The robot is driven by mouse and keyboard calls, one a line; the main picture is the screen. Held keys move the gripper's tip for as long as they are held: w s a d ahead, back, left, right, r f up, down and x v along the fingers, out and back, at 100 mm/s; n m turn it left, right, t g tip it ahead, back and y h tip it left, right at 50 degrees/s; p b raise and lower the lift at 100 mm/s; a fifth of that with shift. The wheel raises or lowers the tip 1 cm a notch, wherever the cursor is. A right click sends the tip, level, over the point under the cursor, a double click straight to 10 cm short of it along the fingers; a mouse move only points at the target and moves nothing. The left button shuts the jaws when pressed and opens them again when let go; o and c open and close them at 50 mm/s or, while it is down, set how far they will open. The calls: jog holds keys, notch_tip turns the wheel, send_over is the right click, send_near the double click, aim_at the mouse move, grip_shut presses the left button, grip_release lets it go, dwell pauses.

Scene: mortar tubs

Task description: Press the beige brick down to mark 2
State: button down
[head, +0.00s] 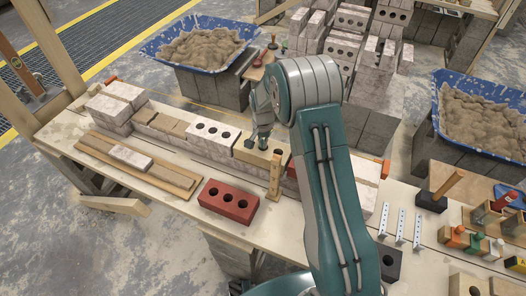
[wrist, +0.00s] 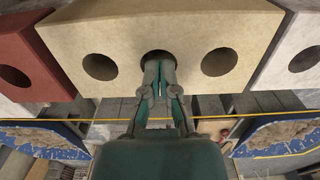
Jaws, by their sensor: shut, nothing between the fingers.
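The beige brick (head: 246,152) sits on the row of bricks on the bench, with its holed face up. In the wrist view the beige brick (wrist: 190,35) fills the top, with three round holes. My gripper (head: 264,146) points down over it. In the wrist view my gripper (wrist: 160,56) is shut and empty, its fingertips at the middle hole; whether they touch the brick or enter the hole I cannot tell. A wooden upright strip (head: 275,176) stands against the brick's front; its marks are too small to read.
A loose red brick (head: 228,201) lies in front of the row. A long wooden board (head: 137,163) lies to its left. Blue mortar tubs (head: 235,62) stand behind and at right. Tools and metal strips (head: 400,226) crowd the right bench. My arm hides part of the row's right side.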

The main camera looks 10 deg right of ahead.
jog(key=shift+s+f, duration=0.1)
jog(key=shift+f, duration=0.2)
dwell(0.4)
jog(key=shift+r, duration=2.65)
